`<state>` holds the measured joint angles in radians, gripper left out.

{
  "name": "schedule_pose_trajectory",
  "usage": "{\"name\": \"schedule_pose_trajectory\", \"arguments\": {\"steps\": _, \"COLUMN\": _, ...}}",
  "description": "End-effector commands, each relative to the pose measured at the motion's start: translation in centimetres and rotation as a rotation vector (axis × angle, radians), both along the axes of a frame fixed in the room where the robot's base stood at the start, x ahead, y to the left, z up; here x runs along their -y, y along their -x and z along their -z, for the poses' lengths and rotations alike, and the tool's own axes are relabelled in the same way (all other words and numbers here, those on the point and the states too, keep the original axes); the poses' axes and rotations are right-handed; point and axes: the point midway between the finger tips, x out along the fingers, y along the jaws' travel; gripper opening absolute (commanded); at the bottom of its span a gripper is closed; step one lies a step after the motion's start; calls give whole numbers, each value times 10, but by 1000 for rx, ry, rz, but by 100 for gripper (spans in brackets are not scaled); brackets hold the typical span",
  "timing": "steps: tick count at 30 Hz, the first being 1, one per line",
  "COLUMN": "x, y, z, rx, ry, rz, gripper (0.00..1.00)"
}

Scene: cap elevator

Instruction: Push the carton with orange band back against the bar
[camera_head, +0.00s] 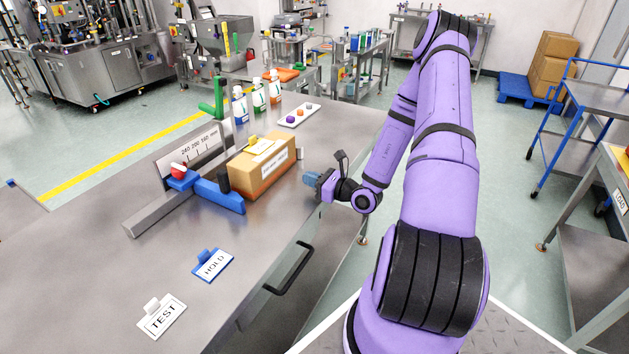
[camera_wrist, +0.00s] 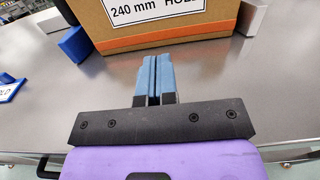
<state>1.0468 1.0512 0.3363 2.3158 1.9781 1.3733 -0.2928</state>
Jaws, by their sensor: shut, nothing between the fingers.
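The brown carton with an orange band (camera_head: 262,168) stands upright on the steel table, with a label on its near face and a yellow and white item on top. Its lower front shows in the wrist view (camera_wrist: 125,38), with the band along the bottom and a "240 mm" label. My gripper (camera_head: 311,179) is just off the carton's near right end. Its blue fingers (camera_wrist: 153,62) are shut together, empty, and point at the carton face with a small gap of table showing.
A blue stop (camera_head: 220,196) with a dark post and a red-knobbed block (camera_head: 180,177) stand left of the carton. A scale plate (camera_head: 193,153) stands behind. Bottles and a tray (camera_head: 299,115) are farther back. HOLD (camera_head: 213,265) and TEST (camera_head: 163,315) signs stand in front.

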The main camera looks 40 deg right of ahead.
Motion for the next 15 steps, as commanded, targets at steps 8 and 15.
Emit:
{"name": "schedule_pose_trajectory", "arguments": {"steps": 8, "x": -19, "y": -50, "z": 0, "rx": 2, "ry": -2, "rz": -3, "gripper": 0}}
{"name": "schedule_pose_trajectory", "arguments": {"steps": 15, "x": -30, "y": -80, "z": 0, "rx": 1, "ry": 0, "rz": -2, "gripper": 0}}
